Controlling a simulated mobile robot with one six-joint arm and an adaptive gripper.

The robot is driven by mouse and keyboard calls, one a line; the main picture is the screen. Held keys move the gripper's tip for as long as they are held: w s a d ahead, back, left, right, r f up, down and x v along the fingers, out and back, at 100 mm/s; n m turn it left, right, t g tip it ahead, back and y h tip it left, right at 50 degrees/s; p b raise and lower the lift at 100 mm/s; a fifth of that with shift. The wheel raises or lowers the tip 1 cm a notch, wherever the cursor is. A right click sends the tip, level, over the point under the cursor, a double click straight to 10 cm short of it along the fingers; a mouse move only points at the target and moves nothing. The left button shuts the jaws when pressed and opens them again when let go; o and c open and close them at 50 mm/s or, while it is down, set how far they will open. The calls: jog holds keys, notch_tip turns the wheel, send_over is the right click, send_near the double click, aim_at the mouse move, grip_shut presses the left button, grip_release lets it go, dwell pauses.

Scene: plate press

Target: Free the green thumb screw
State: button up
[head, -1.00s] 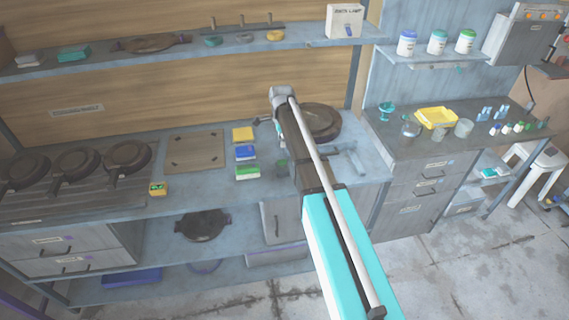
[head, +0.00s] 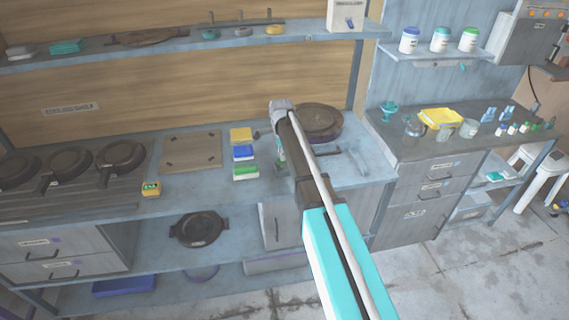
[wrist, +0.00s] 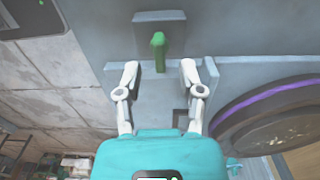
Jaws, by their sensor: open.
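The green thumb screw (wrist: 158,45) shows at the top middle of the wrist view, against a grey block (wrist: 172,27). My gripper (wrist: 159,70) is open, its two white fingers spread to the left and right. The screw's lower end lies between the fingertips in the picture, with a gap on each side; I cannot tell how far away it is in depth. Nothing is held. In the head view my arm hides most of that spot; a small green patch (head: 280,166) shows beside the arm, too small to name surely.
A dark round plate with a purple ring (wrist: 262,115) is close to the right finger. In the head view a dark round pan (head: 322,120) lies behind my arm. Yellow, blue and green-and-white blocks (head: 244,171) stand to the left on the bench (head: 205,185).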

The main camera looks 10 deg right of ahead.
jog(key=shift+f+b, duration=1.15)
jog(key=shift+f, duration=0.3)
